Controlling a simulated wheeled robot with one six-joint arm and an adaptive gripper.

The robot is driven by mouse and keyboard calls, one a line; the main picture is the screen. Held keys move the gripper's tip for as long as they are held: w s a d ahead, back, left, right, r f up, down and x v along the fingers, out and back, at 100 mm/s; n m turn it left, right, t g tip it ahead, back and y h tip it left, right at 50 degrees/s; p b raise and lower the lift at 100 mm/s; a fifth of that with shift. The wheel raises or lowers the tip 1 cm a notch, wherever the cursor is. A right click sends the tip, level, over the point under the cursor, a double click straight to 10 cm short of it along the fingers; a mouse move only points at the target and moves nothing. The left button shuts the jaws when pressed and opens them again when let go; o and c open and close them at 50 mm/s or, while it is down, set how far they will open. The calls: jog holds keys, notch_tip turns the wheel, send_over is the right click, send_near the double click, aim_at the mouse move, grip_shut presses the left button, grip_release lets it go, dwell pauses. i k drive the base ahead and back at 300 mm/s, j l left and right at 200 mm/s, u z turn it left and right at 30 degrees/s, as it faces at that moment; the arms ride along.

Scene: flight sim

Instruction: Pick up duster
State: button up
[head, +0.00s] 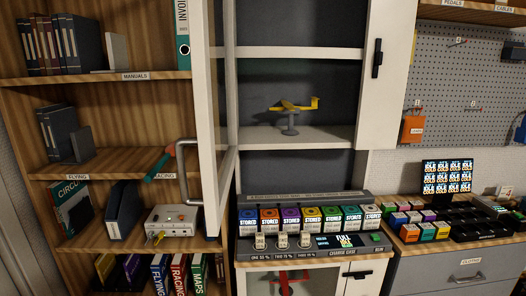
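No duster can be clearly made out. A thin item with a red end and a teal length (160,165) lies tilted at the front of the middle shelf on the left, by a label. I cannot tell whether it is the duster. A grey bent tube (190,146) and the open white cabinet door (208,90) are just right of it. My gripper is not in view.
The wooden bookcase (110,88) holds binders, books and a white box with knobs (172,221). A yellow model plane (295,105) stands in the open white cabinet. Below it is a row of coloured boxes (310,218). A pegboard (465,80) hangs at right.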

aim_at(170, 150)
jog(key=i+u, duration=0.3)
jog(key=i, duration=0.2)
jog(key=i+l+u, duration=0.1)
jog(key=i+u, duration=0.25)
jog(key=i, duration=0.15)
